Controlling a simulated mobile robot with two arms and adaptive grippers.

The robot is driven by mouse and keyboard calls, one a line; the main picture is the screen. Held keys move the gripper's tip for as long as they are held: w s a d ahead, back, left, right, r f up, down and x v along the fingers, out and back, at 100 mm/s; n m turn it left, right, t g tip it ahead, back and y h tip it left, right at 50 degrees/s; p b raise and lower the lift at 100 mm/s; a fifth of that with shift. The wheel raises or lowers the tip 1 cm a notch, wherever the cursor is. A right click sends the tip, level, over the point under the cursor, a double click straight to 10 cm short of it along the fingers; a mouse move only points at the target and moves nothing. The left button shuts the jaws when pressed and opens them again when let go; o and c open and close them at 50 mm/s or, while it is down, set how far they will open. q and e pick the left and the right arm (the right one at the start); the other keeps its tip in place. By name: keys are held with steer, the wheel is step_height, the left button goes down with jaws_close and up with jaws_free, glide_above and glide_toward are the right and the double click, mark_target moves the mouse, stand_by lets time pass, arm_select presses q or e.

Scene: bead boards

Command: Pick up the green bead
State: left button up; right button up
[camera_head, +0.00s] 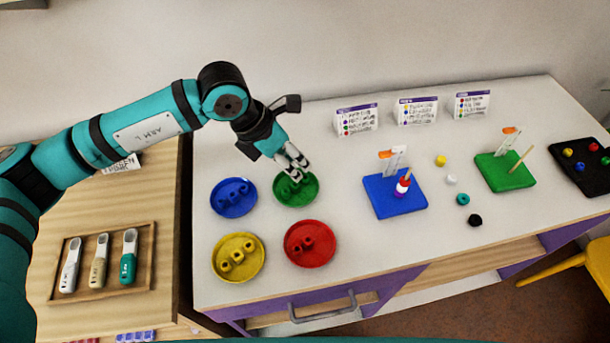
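Green beads lie in the round green dish (309,198), in the upper right of a group of dishes on the white table. They are small, same-coloured as the dish and partly covered by my gripper, so I cannot make out each one. My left gripper (295,173) points down over the far part of the green dish, with its fingertips at or just above the beads. I cannot tell whether its fingers are closed on a bead. My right gripper is not in view.
Blue (222,207), yellow (227,271) and red (319,257) dishes with beads sit close by. A blue peg board (381,205) and a green peg board (495,180) stand to the right, with loose beads between them. Label cards (356,120) stand behind.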

mark_target(305, 180)
arm_select(q)
steer(key=x, duration=0.2)
steer(key=p+x, duration=0.1)
steer(key=x, duration=0.1)
steer(key=shift+s+f, duration=0.2)
steer(key=shift+f, duration=0.05)
steer(key=shift+d+f, duration=0.1)
steer(key=shift+f, duration=0.2)
steer(key=shift+c, duration=0.5)
steer(key=c, duration=0.4)
